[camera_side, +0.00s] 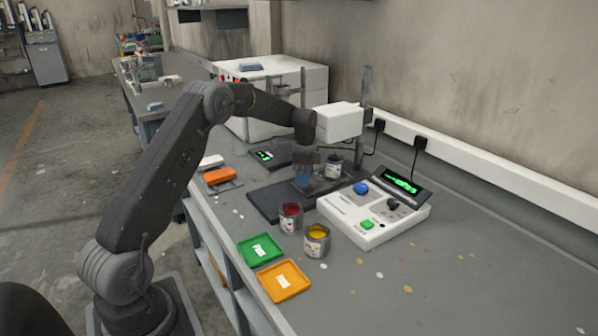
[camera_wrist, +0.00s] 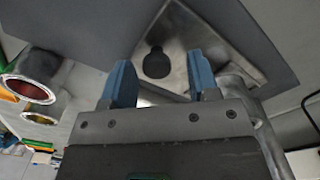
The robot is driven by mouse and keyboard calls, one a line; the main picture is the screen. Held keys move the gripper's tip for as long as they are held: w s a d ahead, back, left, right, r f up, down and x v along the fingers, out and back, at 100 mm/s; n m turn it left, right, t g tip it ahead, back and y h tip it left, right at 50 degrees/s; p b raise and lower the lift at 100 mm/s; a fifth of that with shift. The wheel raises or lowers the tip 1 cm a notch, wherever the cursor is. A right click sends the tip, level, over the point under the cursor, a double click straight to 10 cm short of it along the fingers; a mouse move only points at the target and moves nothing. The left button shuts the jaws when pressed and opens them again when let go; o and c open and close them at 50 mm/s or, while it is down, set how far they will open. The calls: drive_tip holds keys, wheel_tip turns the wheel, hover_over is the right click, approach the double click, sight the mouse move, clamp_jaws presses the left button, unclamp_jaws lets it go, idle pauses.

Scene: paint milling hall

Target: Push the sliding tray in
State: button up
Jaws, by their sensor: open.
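A bare metal plate (camera_side: 322,186), which looks like the sliding tray, lies on a dark base slab (camera_side: 268,203) on the bench. The plate also shows in the wrist view (camera_wrist: 206,42), with a round black knob (camera_wrist: 156,62) standing on it. My gripper (camera_side: 302,181) is low over the slab, pointing down at the plate. In the wrist view my gripper (camera_wrist: 160,80) has its two blue fingers apart with nothing held. The knob appears in line with the gap between them; I cannot tell if they touch the plate. My gripper partly hides the plate in the side view.
Red (camera_side: 291,218) and yellow (camera_side: 316,241) paint cans stand in front, beside a white control box (camera_side: 372,222). Green (camera_side: 260,250) and orange (camera_side: 283,281) trays lie near the bench edge. The near right bench is mostly clear.

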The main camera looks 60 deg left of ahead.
drive_tip(key=s, duration=1.5)
wheel_tip(320, 180, up, 14)
drive_tip(key=s+d+r+n+t, duration=0.1)
drive_tip(key=s+d+r+n, duration=0.1)
drive_tip(key=d, duration=0.5)
drive_tip(key=s+d+r+n+t+y, duration=0.1)
drive_tip(key=s+d+r+n, duration=0.1)
drive_tip(key=d, duration=0.6)
drive_tip(key=shift+s+d+r, duration=0.3)
drive_tip(key=shift+s+r, duration=0.1)
